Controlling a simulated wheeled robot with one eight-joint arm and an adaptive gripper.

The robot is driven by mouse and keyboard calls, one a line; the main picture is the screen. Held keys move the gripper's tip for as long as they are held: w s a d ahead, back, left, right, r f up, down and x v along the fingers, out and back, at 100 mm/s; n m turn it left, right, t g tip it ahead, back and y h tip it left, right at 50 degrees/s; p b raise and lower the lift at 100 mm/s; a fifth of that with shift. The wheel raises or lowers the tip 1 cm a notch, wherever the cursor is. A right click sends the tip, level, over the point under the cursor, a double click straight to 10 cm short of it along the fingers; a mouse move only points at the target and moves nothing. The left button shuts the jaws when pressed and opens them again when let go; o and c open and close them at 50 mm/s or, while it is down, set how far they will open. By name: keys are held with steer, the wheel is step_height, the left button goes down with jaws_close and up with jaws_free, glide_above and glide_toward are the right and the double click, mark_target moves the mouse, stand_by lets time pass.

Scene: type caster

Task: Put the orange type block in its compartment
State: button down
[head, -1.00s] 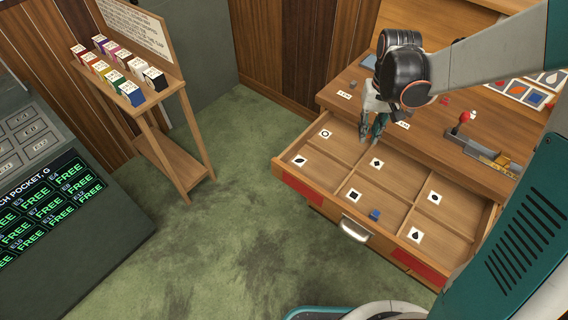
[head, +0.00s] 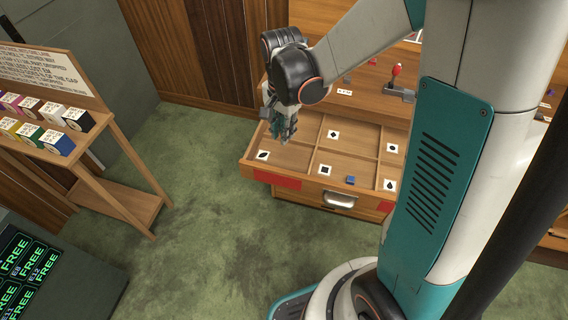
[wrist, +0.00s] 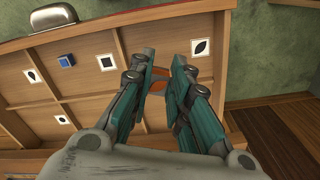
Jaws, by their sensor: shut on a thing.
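My gripper (head: 285,135) hangs over the left end of the open drawer (head: 277,179), above the leaf-card column. In the wrist view (wrist: 168,60) its teal fingers are shut on an orange block (wrist: 158,84), which shows only in part between them. The drawer has several compartments, each with a symbol card. The leaf card (head: 262,155) is just left of the gripper in the head view. The square card (head: 325,169), hexagon-like card (head: 333,134), oval card (head: 392,147) and drop card (head: 390,185) are further right. The ring card is hidden behind my gripper.
A small blue block (head: 350,180) lies in the drawer by the square card. A red-knobbed tool (head: 397,75) stands on the desk behind. A wooden stand (head: 128,150) with coloured boxes is at left, with open green floor between.

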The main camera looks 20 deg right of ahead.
step_height(320, 180, down, 15)
steer(key=b, duration=0.4)
steer(key=shift+b, duration=0.35)
steer(key=shift+f, duration=0.15)
steer(key=c, duration=1.5)
jaws_free()
steer(key=shift+r, duration=0.2)
